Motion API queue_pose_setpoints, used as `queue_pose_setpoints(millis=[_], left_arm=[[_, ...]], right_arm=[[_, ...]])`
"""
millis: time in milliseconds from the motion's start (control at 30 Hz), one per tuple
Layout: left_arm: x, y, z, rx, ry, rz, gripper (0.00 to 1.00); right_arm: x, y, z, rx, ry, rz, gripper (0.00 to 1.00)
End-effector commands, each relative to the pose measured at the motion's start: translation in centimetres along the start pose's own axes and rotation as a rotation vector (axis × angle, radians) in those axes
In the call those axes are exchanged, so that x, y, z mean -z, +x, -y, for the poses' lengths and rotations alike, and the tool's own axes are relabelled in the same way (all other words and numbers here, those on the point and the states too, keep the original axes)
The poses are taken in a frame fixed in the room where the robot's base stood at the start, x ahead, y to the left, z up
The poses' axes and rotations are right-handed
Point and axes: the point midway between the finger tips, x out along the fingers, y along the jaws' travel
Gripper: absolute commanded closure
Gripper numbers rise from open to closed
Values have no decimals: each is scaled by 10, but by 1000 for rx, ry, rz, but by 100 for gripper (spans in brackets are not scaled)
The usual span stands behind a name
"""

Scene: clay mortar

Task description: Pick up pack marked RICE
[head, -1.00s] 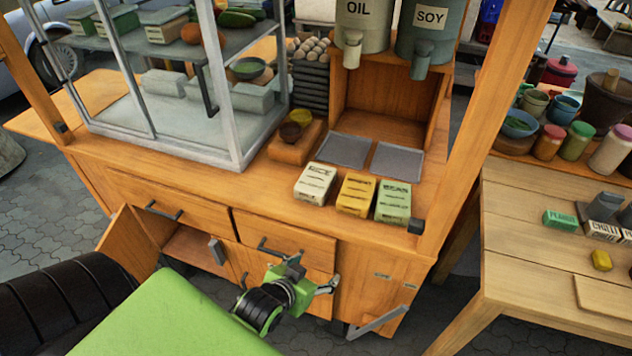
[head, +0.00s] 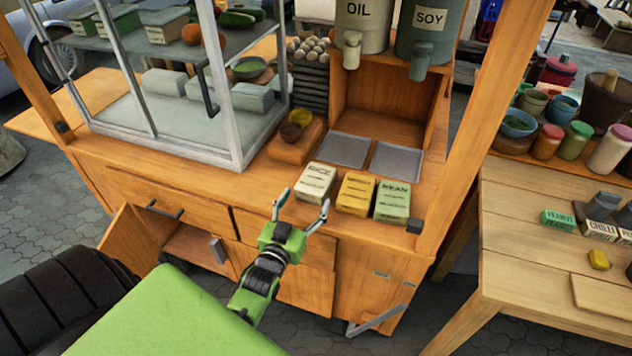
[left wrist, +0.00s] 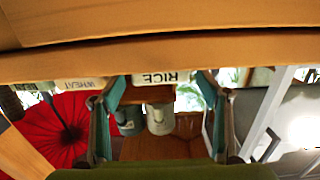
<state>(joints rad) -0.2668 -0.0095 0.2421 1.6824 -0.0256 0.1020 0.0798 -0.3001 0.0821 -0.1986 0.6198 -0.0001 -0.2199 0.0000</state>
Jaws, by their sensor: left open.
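The RICE pack (head: 316,183), a cream box with dark print, stands on the front edge of the wooden cart counter, leftmost of three packs. My left gripper (head: 302,206) is open just in front of and slightly below it, fingers pointing toward it. In the left wrist view, which looks upside down, the RICE label (left wrist: 161,78) shows between the two spread fingers (left wrist: 160,92); I cannot tell whether they touch the pack. The yellow WHEAT pack (head: 355,194) stands close to its right. My right gripper is not in view.
A green-white pack (head: 392,200) stands right of the yellow one. Grey metal trays (head: 346,150) lie behind the packs, under the OIL and SOY dispensers. A wooden block with small bowls (head: 293,146) sits to the left. The glass case (head: 238,110) is farther left.

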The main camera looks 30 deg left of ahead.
Motion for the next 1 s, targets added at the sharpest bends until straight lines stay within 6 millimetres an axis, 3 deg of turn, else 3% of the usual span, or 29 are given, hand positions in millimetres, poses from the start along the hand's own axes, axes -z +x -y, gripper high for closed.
queue_pose_setpoints(millis=[100, 367, 600, 933, 1000], left_arm=[[1, 20, 0, 0, 1, 0, 31], [4, 39, 0, 0, 0, 1, 31], [7, 74, -1, 0, 0, 1, 31], [6, 82, -2, 0, 0, 2, 31], [6, 82, -2, 0, 0, 2, 47]], right_arm=[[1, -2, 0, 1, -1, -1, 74], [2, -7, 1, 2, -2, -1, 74], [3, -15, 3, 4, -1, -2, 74], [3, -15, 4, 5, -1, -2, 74], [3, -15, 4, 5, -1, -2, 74]])
